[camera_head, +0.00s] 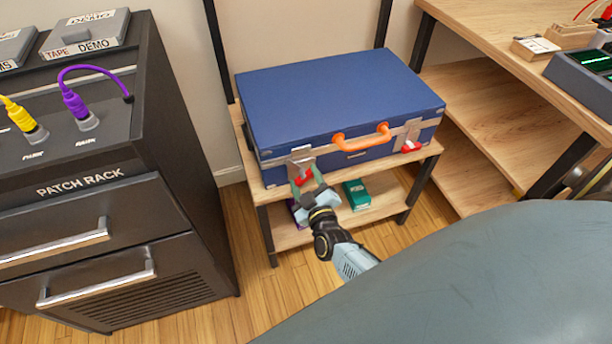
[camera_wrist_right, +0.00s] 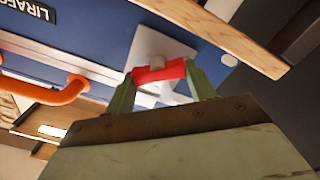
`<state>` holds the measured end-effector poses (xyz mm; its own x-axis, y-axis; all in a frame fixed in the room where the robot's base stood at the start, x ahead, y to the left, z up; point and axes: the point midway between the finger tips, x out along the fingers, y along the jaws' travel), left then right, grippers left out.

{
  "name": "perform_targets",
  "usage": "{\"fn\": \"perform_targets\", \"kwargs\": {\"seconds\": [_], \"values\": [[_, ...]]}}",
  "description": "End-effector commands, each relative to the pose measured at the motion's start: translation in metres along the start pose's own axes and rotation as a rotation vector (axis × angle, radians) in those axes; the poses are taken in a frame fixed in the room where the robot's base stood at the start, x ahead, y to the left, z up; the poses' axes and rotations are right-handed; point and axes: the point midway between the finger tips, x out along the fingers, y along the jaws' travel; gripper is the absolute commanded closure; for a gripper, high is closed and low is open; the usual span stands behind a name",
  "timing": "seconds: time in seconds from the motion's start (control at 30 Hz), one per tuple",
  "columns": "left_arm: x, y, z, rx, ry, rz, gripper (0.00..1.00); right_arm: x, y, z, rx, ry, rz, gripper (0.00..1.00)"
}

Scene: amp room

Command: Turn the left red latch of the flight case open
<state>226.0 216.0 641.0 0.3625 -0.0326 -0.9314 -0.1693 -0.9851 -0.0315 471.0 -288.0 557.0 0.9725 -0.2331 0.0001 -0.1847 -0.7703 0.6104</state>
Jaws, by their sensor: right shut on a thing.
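The blue flight case (camera_head: 335,100) lies closed on a wooden shelf stand. Its left red latch (camera_head: 304,178) sits on a metal plate at the left of the front face. My right gripper (camera_head: 307,180) is shut on this latch, with a green finger at each end. In the right wrist view the red latch (camera_wrist_right: 160,73) spans between the fingertips of the right gripper (camera_wrist_right: 161,78), below a round grey pivot. The right red latch (camera_head: 411,147) is on the far side of the orange handle (camera_head: 362,138). My left gripper is not in view.
The stand's top board (camera_head: 425,152) juts out in front of the case. A green box (camera_head: 356,194) lies on its lower shelf. A dark patch rack (camera_head: 120,190) stands at the left, a wooden desk (camera_head: 500,40) at the right. Floor shows between rack and stand.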

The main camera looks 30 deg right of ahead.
Motion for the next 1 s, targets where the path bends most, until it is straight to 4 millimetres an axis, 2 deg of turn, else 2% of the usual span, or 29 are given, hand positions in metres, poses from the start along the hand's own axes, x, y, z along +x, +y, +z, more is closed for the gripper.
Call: {"fn": "perform_targets", "kwargs": {"seconds": [0.07,0.3,0.5,0.7,1.0], "values": [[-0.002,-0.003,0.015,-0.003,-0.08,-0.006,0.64,-0.001,0.0,-0.001,-0.049,-0.003,-0.002,0.68],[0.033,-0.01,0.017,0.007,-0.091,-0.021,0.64,-0.001,-0.002,-0.001,-0.251,-0.003,-0.002,0.68],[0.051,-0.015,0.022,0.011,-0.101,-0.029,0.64,-0.001,-0.003,0.0,-0.442,-0.003,-0.002,0.68],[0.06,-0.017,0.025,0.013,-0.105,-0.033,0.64,-0.001,-0.004,0.002,-0.619,-0.003,-0.003,0.68],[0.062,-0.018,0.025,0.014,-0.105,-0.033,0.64,-0.001,-0.005,0.002,-0.82,-0.002,-0.002,0.68]]}}
